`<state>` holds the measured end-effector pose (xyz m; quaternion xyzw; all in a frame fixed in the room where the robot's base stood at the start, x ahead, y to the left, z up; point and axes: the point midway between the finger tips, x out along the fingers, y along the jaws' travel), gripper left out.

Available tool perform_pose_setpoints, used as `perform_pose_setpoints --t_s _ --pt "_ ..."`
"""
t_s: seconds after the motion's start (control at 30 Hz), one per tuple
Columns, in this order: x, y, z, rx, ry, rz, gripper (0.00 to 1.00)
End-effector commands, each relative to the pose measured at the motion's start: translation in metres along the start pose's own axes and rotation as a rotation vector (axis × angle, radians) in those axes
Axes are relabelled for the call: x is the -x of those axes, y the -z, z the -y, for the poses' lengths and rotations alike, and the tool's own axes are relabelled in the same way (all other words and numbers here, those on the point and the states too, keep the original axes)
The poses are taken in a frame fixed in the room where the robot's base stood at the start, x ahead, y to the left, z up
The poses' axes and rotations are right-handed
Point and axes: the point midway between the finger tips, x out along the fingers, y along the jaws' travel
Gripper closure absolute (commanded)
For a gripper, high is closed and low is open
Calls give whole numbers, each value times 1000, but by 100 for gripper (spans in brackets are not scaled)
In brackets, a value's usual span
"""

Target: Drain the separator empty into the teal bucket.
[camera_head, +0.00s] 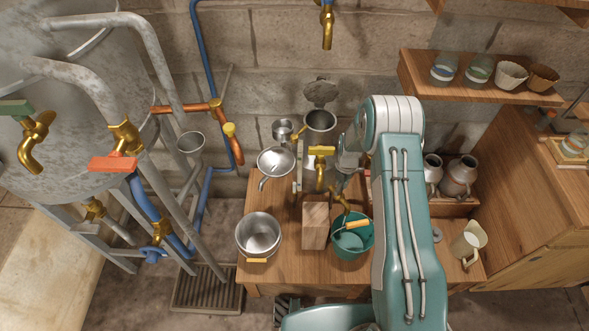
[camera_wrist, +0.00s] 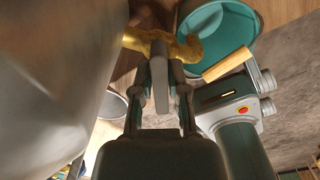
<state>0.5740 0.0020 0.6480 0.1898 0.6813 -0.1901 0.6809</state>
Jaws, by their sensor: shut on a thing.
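The separator (camera_head: 319,128) is a tall grey metal vessel on the wooden bench, its lid tipped up at the back. Its curved wall (camera_wrist: 45,70) fills the left of the wrist view. An upper brass tap (camera_head: 320,165) is on its front; a lower brass tap (camera_head: 339,199) points toward the teal bucket (camera_head: 345,251). The bucket also shows in the wrist view (camera_wrist: 258,22), below the brass spout (camera_wrist: 185,47). My gripper (camera_wrist: 160,72) is shut on the lower tap's flat grey lever (camera_wrist: 160,92). My arm mostly hides the gripper in the head view. Flow is not clearly visible.
A wooden block (camera_head: 315,226) stands left of the teal bucket, with a steel bucket (camera_head: 259,236) further left. A funnel-like steel bowl (camera_head: 276,162) is beside the separator. Metal jugs (camera_head: 459,177) and a cream pitcher (camera_head: 467,241) stand right of my arm.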

Motion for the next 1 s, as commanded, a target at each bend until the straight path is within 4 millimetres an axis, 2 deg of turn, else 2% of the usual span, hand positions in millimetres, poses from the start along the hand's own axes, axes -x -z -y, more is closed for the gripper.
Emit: perform_pose_setpoints --t_s 0.2,0.5,0.57,0.8,1.0 --pt "-1 0 -4 217 -2 3 100" --pt "-1 0 -4 246 -2 3 100" --pt "-1 0 -4 224 -2 3 100" --pt "-1 0 -1 -19 -2 2 100" --pt "-1 0 0 -72 -2 2 100"
